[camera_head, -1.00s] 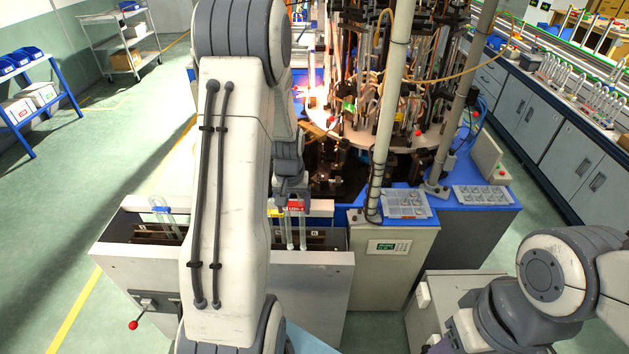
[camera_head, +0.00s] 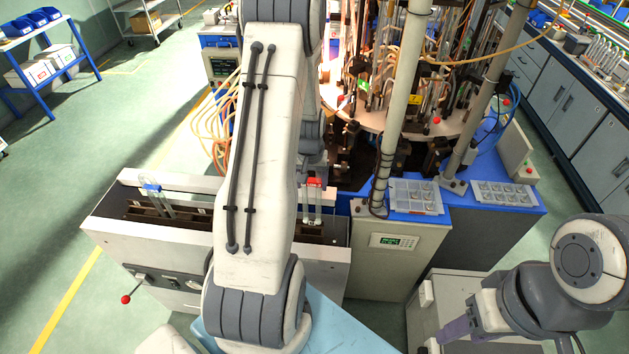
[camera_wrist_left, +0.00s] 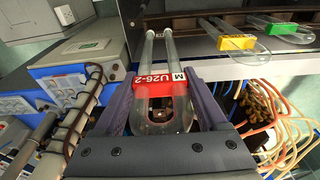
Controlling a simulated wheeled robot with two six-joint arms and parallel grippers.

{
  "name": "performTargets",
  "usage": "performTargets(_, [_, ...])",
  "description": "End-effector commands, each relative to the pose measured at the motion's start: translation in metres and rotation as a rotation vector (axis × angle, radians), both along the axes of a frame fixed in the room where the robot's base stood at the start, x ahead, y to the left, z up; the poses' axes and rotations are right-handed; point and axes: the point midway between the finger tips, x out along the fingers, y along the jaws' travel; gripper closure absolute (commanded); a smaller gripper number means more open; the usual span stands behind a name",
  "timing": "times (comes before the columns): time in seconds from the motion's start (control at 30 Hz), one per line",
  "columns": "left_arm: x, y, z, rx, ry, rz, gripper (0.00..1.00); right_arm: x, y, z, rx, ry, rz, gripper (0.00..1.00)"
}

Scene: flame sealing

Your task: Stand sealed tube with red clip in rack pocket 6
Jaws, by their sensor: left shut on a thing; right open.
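The U-shaped glass tube with the red clip (camera_wrist_left: 160,80), labelled U26-2, is in my left gripper (camera_wrist_left: 160,92). The purple-grey fingers stand either side of it near its bend, and its two legs point away from the camera. In the head view the red clip (camera_head: 315,182) shows just right of my left arm, legs downward over the right part of the rack (camera_head: 190,203). I cannot tell whether the leg ends are inside a pocket. My arm hides the rack's middle, and pocket numbers are unreadable. My right gripper (camera_head: 505,338) is open, partly cut off at the bottom right.
A tube with a blue clip (camera_head: 151,187) stands at the rack's left part. Tubes with a yellow clip (camera_wrist_left: 237,43) and a green clip (camera_wrist_left: 286,30) show in the wrist view. A grey cabinet with a display (camera_head: 394,242) and a pole (camera_head: 398,120) stand right of the rack.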

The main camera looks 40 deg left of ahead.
Motion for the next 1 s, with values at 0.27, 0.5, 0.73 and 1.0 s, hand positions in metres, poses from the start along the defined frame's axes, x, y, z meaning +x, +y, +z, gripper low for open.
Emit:
performTargets(0.27, [-0.001, 0.002, -0.014, 0.000, -0.001, 0.003, 0.85, 0.000, 0.000, -0.011, 0.000, 0.000, -0.002, 0.50])
performTargets(0.5, [0.000, 0.000, -0.031, 0.001, -0.002, 0.000, 0.85, 0.000, 0.000, -0.025, 0.000, 0.000, -0.004, 0.50])
performTargets(0.73, [0.001, 0.000, -0.047, 0.001, -0.001, -0.002, 0.85, 0.000, 0.000, -0.037, 0.000, 0.001, -0.006, 0.50])
performTargets(1.0, [0.001, 0.000, -0.066, 0.001, -0.001, -0.002, 0.85, 0.000, 0.000, -0.052, 0.000, 0.001, -0.009, 0.50])
